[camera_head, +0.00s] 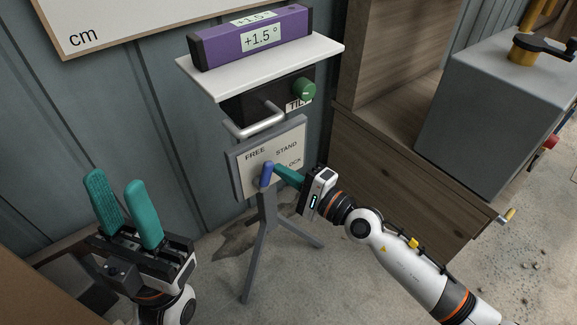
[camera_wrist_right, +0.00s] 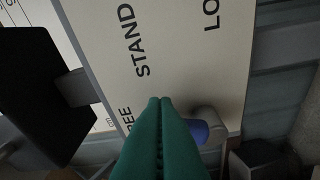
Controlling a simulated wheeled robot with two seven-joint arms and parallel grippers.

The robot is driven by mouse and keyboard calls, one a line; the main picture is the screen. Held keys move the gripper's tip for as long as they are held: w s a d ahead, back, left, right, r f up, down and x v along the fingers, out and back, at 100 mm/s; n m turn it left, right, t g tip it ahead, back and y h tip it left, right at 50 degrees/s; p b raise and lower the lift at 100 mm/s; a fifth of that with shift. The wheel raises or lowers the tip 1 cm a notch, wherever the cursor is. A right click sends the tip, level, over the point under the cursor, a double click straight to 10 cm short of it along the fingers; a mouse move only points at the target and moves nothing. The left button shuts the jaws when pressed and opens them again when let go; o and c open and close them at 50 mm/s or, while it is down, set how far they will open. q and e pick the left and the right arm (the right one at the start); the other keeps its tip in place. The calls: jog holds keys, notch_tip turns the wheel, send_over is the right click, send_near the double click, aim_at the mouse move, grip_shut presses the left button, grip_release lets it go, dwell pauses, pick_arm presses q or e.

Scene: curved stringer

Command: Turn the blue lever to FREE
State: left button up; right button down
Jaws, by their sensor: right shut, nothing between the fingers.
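The blue lever (camera_head: 266,174) is on a grey-framed plate (camera_head: 242,178) marked FREE, STAND and LOCK, carried by a grey tripod stand. It also shows in the right wrist view (camera_wrist_right: 200,132), partly hidden behind the fingers. I cannot tell which label it points at. My right gripper (camera_head: 277,169) is shut and empty. Its teal fingertips are right beside the lever, on its right side in the head view; I cannot tell if they touch. In the wrist view the fingertips (camera_wrist_right: 160,100) lie over the plate near STAND. My left gripper (camera_head: 116,180) is open and empty, away at the lower left.
Above the plate are a grey bar handle (camera_head: 256,122), a green knob (camera_head: 304,89) and a white shelf (camera_head: 225,79) with a purple level box (camera_head: 220,47) reading +1.5°. A wooden cabinet (camera_head: 400,175) and grey block (camera_head: 495,110) stand at the right.

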jog(key=shift+s+a+r+n+p, duration=0.3)
jog(key=shift+a+r+n+p, duration=0.2)
jog(key=shift+n+p, duration=0.45)
jog(key=shift+f, duration=0.1)
